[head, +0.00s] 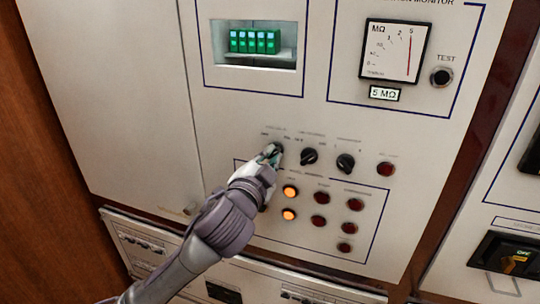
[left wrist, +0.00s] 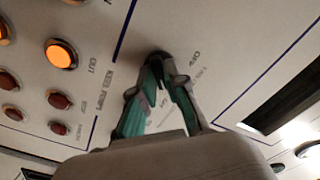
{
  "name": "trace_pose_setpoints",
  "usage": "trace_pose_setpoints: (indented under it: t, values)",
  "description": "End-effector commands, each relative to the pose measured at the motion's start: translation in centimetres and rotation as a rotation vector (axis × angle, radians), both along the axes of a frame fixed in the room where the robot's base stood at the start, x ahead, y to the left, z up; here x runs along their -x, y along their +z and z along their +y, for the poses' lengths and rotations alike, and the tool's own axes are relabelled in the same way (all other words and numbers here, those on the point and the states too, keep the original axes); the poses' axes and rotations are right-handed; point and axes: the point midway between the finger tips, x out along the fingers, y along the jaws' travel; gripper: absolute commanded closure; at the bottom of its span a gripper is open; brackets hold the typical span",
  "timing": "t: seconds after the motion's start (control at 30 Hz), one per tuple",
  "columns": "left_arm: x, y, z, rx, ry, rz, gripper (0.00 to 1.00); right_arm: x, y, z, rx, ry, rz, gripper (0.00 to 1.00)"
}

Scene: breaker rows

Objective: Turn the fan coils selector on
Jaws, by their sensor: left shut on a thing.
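A row of black selector knobs sits mid-panel in the head view. My left gripper (head: 273,152) is at the leftmost selector knob, and its fingers cover most of that knob. In the left wrist view the fingertips of the left gripper (left wrist: 163,75) with their teal pads come together on the dark knob (left wrist: 157,56). The label over this knob is too blurred in the head view to confirm it is the fan coils selector. How far the knob is turned is hidden by the fingers. My right gripper is not in view.
Two more selector knobs, the middle one (head: 309,157) and the right one (head: 346,163), stand close to the right. Lit orange lamps (head: 290,191) and several dark red lamps (head: 355,204) sit below. A meter (head: 393,50) and a test button (head: 441,76) are higher up.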

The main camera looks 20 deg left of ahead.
Motion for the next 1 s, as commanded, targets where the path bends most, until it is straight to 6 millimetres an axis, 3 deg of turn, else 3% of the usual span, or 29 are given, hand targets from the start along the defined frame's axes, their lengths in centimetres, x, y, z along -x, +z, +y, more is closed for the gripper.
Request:
trace_pose_setpoints:
  t: [0.3,0.33,0.47,0.77,1.0]
  values:
    - [0.0,0.0,0.0,-0.004,0.001,-0.002,1.0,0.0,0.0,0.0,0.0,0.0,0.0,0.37]
    - [0.0,0.0,0.0,-0.004,0.001,-0.002,0.83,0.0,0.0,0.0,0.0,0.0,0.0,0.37]
    - [0.0,0.0,0.0,-0.003,0.001,-0.001,0.62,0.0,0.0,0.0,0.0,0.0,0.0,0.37]
    - [0.1,0.0,0.0,-0.002,0.001,-0.001,0.62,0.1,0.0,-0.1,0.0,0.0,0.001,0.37]
    - [3.3,-0.1,0.1,-0.001,-0.001,0.001,0.62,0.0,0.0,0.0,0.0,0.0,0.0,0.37]
